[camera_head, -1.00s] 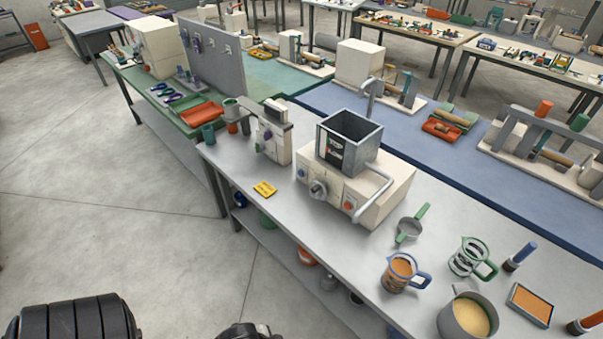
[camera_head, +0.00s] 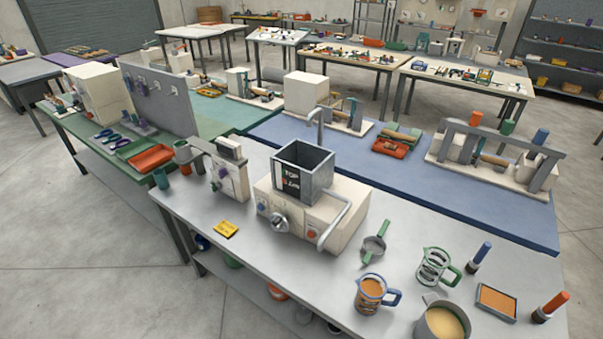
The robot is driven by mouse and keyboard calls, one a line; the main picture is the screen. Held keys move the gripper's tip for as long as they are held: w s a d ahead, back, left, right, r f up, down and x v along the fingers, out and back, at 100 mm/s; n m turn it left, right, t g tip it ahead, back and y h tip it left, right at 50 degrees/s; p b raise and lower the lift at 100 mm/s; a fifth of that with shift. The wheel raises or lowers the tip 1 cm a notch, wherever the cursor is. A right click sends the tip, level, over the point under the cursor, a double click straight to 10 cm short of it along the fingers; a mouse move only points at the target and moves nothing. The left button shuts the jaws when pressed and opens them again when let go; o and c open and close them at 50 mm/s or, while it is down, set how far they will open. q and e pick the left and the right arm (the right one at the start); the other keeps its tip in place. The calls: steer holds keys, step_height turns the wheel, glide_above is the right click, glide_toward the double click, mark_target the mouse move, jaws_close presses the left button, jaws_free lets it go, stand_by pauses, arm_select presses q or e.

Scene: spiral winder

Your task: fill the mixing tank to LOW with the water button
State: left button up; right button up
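The mixing tank (camera_head: 313,178) is a grey, open-topped square box on a cream machine (camera_head: 330,215) at the middle of the near table. Its dark front panel carries a "TOP" mark and a lower mark too small to read surely. I cannot make out a water level inside. A grey faucet (camera_head: 319,118) rises behind the tank. The machine's front has a small bluish button (camera_head: 262,207) at left, a round grey knob (camera_head: 279,222) in the middle and an orange-red button (camera_head: 312,234) at right. Which is the water button is not readable. Neither gripper shows.
A cream dispenser-like machine (camera_head: 229,178) stands left of the tank, with a yellow card (camera_head: 226,229) in front. A bent grey handle (camera_head: 338,226) sticks out at right. A strainer (camera_head: 373,249), jugs (camera_head: 370,294) and a pot (camera_head: 441,321) stand front right.

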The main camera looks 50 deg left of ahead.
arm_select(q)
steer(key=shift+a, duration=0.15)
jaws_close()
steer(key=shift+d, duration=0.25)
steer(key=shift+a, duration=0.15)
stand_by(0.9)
